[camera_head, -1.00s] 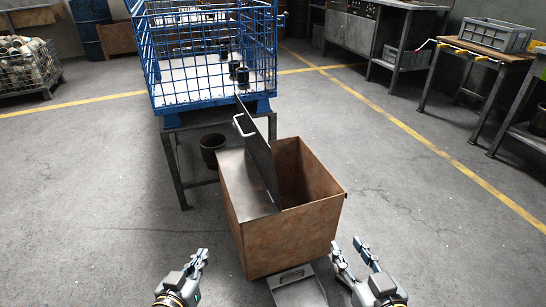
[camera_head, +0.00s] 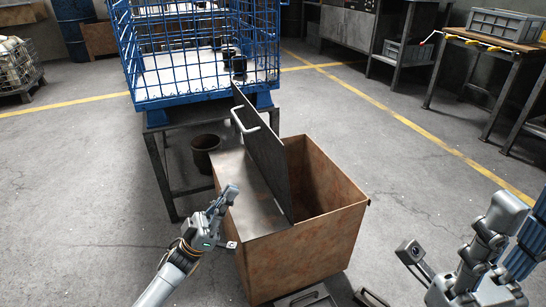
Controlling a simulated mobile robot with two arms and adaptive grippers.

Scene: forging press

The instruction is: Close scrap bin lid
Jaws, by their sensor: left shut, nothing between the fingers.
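The scrap bin (camera_head: 305,255) is a rusty brown box, its left part covered by a flat grey top panel. Its dark lid (camera_head: 268,150) stands up, tilted, between that panel and the open right half. A white bar handle (camera_head: 250,127) is on the lid's left face near the top. My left gripper (camera_head: 230,192) is shut and empty, at the bin's left side near the edge of the top panel, below the handle. My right gripper (camera_head: 520,212) is at the lower right, apart from the bin, with its fingers spread and nothing seen between them.
A blue wire cage (camera_head: 190,80) on a metal stand is just behind the bin. A dark bucket (camera_head: 205,150) stands on the floor under it. A workbench (camera_head: 495,45) with a grey crate is at the right back. Floor left and right is clear.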

